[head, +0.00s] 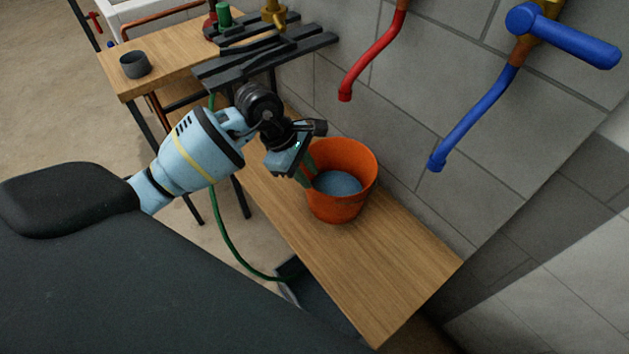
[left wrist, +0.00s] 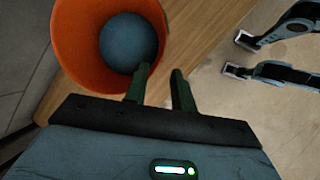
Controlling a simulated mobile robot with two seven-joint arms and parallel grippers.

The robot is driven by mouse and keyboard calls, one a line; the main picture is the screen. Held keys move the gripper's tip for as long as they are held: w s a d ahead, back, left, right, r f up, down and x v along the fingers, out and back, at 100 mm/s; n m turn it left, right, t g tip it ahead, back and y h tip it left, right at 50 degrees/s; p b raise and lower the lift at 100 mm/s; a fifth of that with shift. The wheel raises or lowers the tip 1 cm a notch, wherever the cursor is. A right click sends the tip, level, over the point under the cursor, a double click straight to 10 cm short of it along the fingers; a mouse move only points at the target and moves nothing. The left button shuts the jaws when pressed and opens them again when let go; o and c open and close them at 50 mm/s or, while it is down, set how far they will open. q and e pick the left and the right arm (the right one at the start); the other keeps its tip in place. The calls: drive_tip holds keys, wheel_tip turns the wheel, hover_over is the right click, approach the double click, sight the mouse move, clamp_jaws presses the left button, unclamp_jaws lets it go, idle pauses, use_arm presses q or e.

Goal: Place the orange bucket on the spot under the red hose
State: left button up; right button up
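The orange bucket (head: 340,209) stands upright on the wooden bench (head: 373,283) against the wall, with a blue-grey surface showing inside. The red hose (head: 376,62) hangs from the wall above and behind it. I see no marked spot, and cannot tell whether the bucket is directly below the hose end. My left gripper (head: 305,168) is at the bucket's left rim. In the left wrist view, the fingers (left wrist: 158,82) are apart, one over the bucket (left wrist: 77,50) interior and one outside the rim. Contact is unclear. My right gripper is not seen.
A blue hose (head: 471,118) with a blue lever (head: 575,42) hangs to the right. The bench is bare toward its front right end. A dark slatted rack (head: 265,62) and a table (head: 172,62) with a grey cup (head: 135,65) stand at the back left. A green hose (head: 222,225) hangs beside the bench.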

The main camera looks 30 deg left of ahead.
use_arm(q)
drive_tip(key=shift+a+r, duration=0.15)
drive_tip(key=shift+r, duration=0.3)
drive_tip(key=shift+s+f, duration=0.1)
